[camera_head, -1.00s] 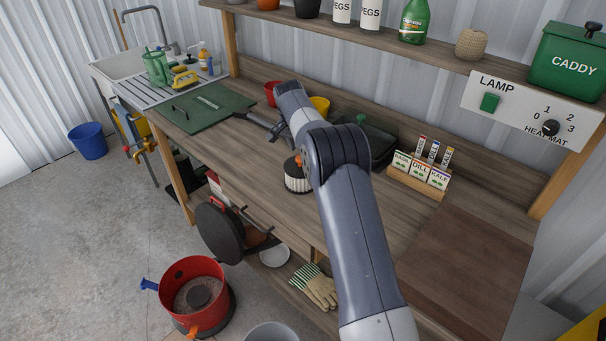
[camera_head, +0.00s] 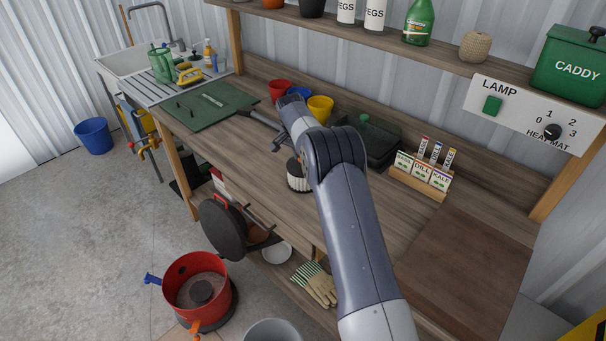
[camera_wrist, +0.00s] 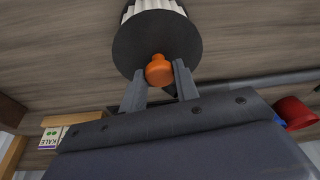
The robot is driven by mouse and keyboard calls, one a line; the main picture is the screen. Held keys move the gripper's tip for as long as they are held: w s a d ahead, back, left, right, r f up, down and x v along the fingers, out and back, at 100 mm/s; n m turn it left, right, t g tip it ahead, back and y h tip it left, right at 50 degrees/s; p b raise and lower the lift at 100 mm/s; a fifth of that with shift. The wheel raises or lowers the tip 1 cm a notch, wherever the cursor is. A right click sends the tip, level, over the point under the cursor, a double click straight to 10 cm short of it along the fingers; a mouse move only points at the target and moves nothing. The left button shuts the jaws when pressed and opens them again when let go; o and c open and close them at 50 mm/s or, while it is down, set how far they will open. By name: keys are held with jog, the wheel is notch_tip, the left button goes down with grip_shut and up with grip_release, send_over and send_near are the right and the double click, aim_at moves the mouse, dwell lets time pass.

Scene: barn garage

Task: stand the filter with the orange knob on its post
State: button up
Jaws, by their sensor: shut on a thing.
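The filter (camera_head: 299,179) is a white pleated drum with a dark end cap, on or just above the workbench; I cannot tell if it touches. Its orange knob (camera_wrist: 159,71) shows in the wrist view, and my arm hides it in the head view. My gripper (camera_wrist: 160,76) is shut on the knob, one finger on each side, with the dark cap (camera_wrist: 155,42) just beyond. A red drum (camera_head: 228,298) stands open on the floor at lower left. A short dark round stub, perhaps the post (camera_head: 201,291), stands inside it.
Seed packets in a wooden rack (camera_head: 425,187), a dark lidded tray (camera_head: 383,139), small pots and a green mat (camera_head: 207,107) are on the bench. A dark disc with a red handle (camera_head: 222,229) and gloves (camera_head: 315,283) are below. Floor left of the drum is open.

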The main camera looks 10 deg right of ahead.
grip_shut()
